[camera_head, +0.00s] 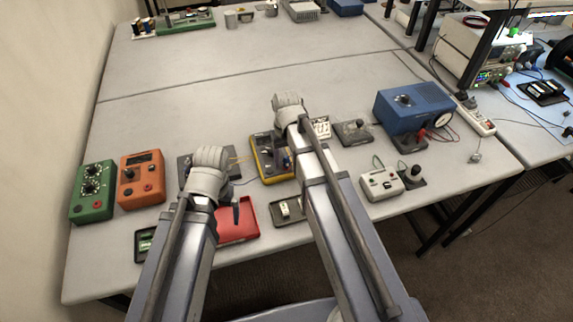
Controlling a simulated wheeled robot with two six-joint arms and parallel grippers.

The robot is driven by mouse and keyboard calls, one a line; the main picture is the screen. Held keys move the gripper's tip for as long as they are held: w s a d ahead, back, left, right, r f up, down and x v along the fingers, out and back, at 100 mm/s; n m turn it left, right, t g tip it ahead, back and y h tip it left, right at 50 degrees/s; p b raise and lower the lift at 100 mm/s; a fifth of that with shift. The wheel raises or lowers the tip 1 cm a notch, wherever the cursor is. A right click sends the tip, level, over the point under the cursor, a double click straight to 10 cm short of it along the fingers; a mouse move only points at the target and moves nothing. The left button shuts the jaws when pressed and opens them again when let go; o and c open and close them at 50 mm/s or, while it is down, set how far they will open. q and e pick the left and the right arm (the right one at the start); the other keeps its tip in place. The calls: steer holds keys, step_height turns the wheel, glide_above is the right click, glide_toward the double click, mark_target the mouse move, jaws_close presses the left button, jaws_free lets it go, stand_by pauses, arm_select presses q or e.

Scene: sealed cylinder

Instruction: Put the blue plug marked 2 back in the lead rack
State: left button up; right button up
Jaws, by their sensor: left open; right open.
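My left gripper (235,210) is mostly hidden by its own pale wrist. A dark part of it shows over the red tray (238,232), and nothing is seen held in it. My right gripper (288,157) is mostly hidden behind its own arm, by the right side of a yellow-edged dark unit (259,158). It is open, and I see nothing in it. I cannot make out the blue plug marked 2 or pick out the lead rack for certain; things are small and my arms cover part of the bench.
A green box (93,191) and an orange meter (141,179) stand at the left. A blue machine (415,107) and a small white box (381,184) stand at the right. A dark tray (288,219) lies near the front edge. The middle of the bench (220,95) is clear.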

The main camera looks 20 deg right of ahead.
mark_target(286, 157)
steer(key=shift+c, duration=0.2)
stand_by(0.6)
jaws_close()
arm_select(q)
steer(key=shift+r, duration=0.1)
arm_select(e)
steer(key=shift+r, duration=0.15)
stand_by(1.1)
arm_select(q)
steer(key=shift+r+p, duration=2.95)
steer(key=shift+p, duration=0.1)
arm_select(e)
steer(key=shift+r, duration=2.95)
